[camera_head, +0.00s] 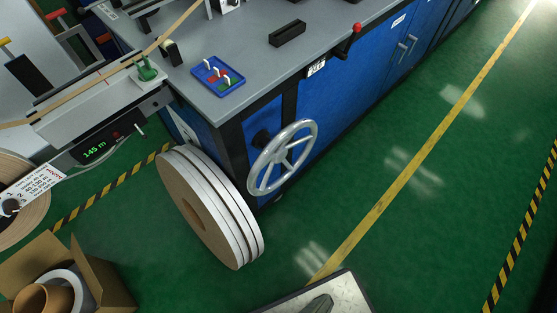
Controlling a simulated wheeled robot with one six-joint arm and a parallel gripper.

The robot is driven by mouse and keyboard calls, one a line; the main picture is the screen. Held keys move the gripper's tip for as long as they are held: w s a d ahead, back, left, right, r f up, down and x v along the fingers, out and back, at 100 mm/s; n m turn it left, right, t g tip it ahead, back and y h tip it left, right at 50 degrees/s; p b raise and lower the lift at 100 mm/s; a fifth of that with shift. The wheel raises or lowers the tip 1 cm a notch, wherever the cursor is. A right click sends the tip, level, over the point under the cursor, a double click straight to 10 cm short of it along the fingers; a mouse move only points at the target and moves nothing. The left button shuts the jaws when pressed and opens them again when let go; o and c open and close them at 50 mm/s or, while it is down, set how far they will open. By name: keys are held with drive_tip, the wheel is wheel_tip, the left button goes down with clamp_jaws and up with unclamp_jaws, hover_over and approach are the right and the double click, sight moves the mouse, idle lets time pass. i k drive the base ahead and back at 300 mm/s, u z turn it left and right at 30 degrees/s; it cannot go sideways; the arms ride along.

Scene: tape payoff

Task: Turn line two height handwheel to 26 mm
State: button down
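A silver spoked handwheel (283,157) stands out from the near end of a blue machine cabinet, on a dark hub. Its whole rim is visible and nothing touches it. I see no readable height scale or millimetre figure by it, and cannot tell its setting. A small black-and-white label (316,68) sits on the cabinet edge above, too small to read. My gripper is not in view.
Large white-edged tape rolls (212,207) lean left of the wheel. A blue tray (217,76) and a red-knobbed lever (353,38) are on the machine. A display (94,149) reads 145 m. A cardboard box (105,283) stands lower left. Green floor right of the wheel is clear.

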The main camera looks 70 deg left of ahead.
sight(276, 152)
drive_tip(key=u, duration=2.6)
drive_tip(key=k, duration=1)
drive_tip(key=z, duration=1.15)
drive_tip(key=i, duration=1.05)
drive_tip(key=u, duration=1.3)
